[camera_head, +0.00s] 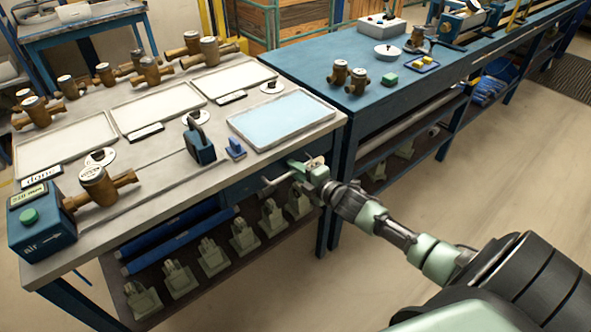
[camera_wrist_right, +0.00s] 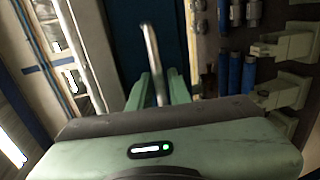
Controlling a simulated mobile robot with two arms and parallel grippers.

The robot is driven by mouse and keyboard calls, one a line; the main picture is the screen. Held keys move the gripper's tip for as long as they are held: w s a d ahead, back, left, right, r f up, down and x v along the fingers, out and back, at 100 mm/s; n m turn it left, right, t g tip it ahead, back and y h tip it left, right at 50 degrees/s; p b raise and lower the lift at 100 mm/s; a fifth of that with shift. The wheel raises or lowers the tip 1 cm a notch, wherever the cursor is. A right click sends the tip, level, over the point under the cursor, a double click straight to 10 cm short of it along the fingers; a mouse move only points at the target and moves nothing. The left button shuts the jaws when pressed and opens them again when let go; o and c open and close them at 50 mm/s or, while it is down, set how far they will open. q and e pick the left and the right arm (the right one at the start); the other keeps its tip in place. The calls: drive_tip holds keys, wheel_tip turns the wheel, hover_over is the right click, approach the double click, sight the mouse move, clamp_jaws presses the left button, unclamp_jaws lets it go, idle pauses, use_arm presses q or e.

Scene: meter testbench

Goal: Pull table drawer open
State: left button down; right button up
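The table drawer (camera_head: 240,189) is a dark blue front under the right part of the grey-topped table. It looks closed, flush under the tabletop. Its silver bar handle (camera_head: 277,183) sticks out at the front and also shows in the right wrist view (camera_wrist_right: 151,50). My right gripper (camera_head: 310,170) is at the right end of the handle. In the wrist view its two green fingers (camera_wrist_right: 159,88) stand close on either side of the bar, with little or no gap. My left gripper is not in view.
The tabletop (camera_head: 150,180) holds trays, brass meters and a blue clamp. A lower shelf carries blue tubes (camera_head: 180,238) and several green-grey fixtures (camera_head: 212,256). A blue bench (camera_head: 375,98) stands close on the right. The floor (camera_head: 480,180) in front is clear.

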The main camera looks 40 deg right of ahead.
clamp_jaws()
idle(1.4)
